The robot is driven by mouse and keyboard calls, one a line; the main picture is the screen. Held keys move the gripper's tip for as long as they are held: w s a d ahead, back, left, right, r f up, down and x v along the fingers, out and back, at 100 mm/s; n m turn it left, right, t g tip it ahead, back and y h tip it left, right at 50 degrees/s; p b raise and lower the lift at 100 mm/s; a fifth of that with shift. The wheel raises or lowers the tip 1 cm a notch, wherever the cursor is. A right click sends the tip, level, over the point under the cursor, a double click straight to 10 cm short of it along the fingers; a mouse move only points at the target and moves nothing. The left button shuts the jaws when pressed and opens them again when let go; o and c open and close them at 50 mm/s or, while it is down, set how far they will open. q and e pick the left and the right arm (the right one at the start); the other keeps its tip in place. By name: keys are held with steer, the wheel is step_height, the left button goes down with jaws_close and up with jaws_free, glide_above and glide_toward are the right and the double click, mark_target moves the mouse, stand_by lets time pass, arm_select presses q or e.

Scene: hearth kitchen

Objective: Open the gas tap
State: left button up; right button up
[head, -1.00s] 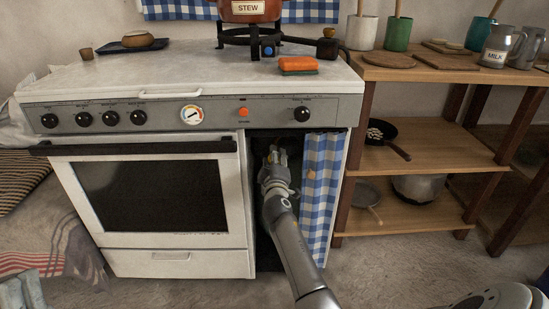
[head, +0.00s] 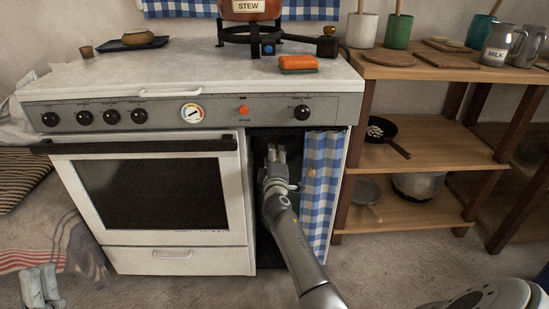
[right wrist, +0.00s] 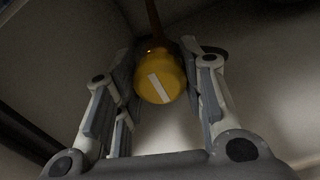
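The gas tap is a round yellow knob (right wrist: 161,80) with a white bar mark that runs diagonally. In the right wrist view it sits between the two fingers, and a brown pipe rises behind it. My right gripper (right wrist: 161,92) is open around the knob, with a finger close on each side; I cannot tell whether they touch it. In the head view the right gripper (head: 277,154) reaches into the dark compartment beside the oven, and the tap is hidden there. My left gripper (head: 42,286) is at the lower left over the floor, its fingers apart and empty.
The white stove (head: 160,195) borders the compartment on the left, and a blue checked curtain (head: 322,195) hangs close on its right. A stew pot (head: 250,8) and an orange sponge (head: 298,64) are on top. Wooden shelves (head: 425,145) stand at the right.

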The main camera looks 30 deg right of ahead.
steer(key=o, duration=0.4)
steer(key=shift+c, duration=0.2)
steer(key=shift+a, duration=0.1)
steer(key=v, duration=1.2)
